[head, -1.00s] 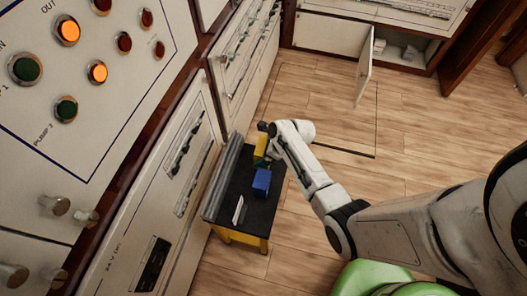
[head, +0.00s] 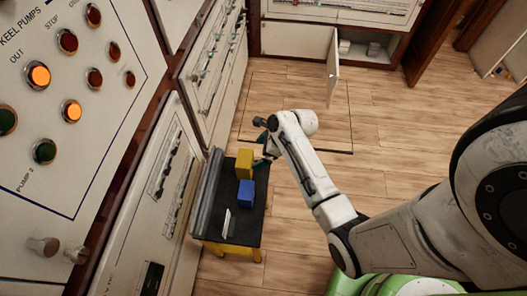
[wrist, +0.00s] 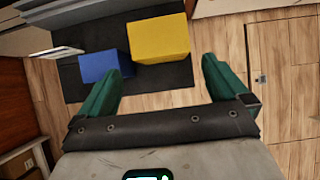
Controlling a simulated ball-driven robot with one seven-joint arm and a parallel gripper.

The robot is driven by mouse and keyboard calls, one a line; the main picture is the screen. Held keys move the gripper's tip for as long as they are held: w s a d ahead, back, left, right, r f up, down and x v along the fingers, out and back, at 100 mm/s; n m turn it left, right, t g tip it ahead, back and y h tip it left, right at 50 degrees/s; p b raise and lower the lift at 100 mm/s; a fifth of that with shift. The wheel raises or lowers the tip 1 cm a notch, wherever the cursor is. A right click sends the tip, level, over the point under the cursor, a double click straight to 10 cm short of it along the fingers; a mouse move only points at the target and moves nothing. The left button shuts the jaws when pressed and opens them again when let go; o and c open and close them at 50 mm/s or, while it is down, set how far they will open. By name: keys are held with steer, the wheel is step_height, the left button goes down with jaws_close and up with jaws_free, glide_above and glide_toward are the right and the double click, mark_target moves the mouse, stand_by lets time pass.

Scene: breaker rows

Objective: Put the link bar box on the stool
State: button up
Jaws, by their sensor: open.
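The stool (head: 243,213) has a black top and yellow legs and stands beside the cabinet wall. A yellow box (head: 245,163) stands near the far end of its top, and a blue box (head: 246,193) stands close by it. No label is readable, so I cannot tell by name which is the link bar box. In the wrist view the yellow box (wrist: 159,38) and the blue box (wrist: 98,66) lie beyond my fingertips. My gripper (wrist: 160,66) is open and empty, its green fingers apart from the yellow box. In the head view it is just right of the stool's far end.
A thin white piece (head: 227,222) is at the stool's near part. A grey ribbed strip (head: 207,193) runs along the stool's left side. Panel cabinets line the left; a cabinet door (head: 333,68) stands open at the back. Wooden floor (head: 400,130) is clear to the right.

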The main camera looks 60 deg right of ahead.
steer(key=s+a+r+n+g+h, duration=0.1)
steer(key=s+a+r+n, duration=0.4)
steer(key=n, duration=1.1)
steer(key=s+a+r+n+g+h, duration=0.1)
steer(key=s+a+r+n+g, duration=0.3)
steer(key=s+a+n, duration=0.5)
steer(key=a+r+n, duration=0.1)
steer(key=n, duration=0.5)
steer(key=shift+s+a+n, duration=0.15)
steer(key=shift+a+n, duration=0.2)
steer(key=shift+n, duration=0.05)
steer(key=shift+f, duration=0.1)
